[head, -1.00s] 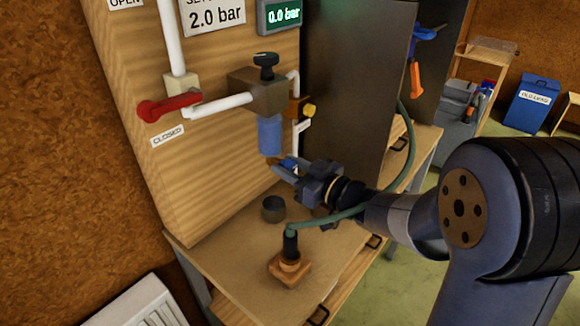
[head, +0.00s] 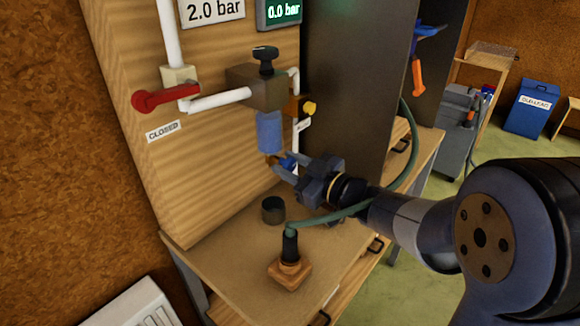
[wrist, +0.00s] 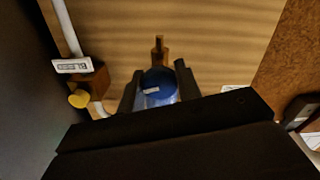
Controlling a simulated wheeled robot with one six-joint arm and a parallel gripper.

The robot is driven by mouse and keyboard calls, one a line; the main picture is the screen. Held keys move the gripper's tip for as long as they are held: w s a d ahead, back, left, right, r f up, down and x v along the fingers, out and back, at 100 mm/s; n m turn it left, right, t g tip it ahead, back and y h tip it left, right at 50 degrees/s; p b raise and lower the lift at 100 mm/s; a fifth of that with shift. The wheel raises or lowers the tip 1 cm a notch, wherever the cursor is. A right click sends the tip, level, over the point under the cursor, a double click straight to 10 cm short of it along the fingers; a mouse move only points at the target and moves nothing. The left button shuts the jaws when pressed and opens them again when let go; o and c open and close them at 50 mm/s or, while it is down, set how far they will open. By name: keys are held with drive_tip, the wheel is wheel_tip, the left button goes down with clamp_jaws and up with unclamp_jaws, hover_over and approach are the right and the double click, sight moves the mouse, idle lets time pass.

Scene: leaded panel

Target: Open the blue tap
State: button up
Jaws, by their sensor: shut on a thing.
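The blue tap (head: 288,162) sits on a small brass fitting (head: 271,160) under the clear blue bowl (head: 269,133) on the wooden panel. My gripper (head: 281,162) reaches in from the right and is shut on the tap. In the wrist view the tap (wrist: 158,80) is a round blue knob with a pale mark, between the two dark fingers (wrist: 160,88). The fingers hide parts of its sides.
A red lever (head: 165,100) stands above a "CLOSED" label. A yellow knob (head: 309,108) is close right of the bowl. A green hose (head: 385,185) passes near my wrist to a wooden-based plug (head: 289,272) on the bench. A dark cup (head: 273,209) stands below. The gauge (head: 279,12) reads 0.0 bar.

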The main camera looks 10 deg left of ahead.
drive_tip(key=o, duration=0.9)
drive_tip(key=b+v, duration=0.1)
drive_tip(key=v, duration=0.9)
drive_tip(key=shift+s+d, duration=0.25)
drive_tip(key=shift+d, duration=0.05)
drive_tip(key=shift+o, duration=0.2)
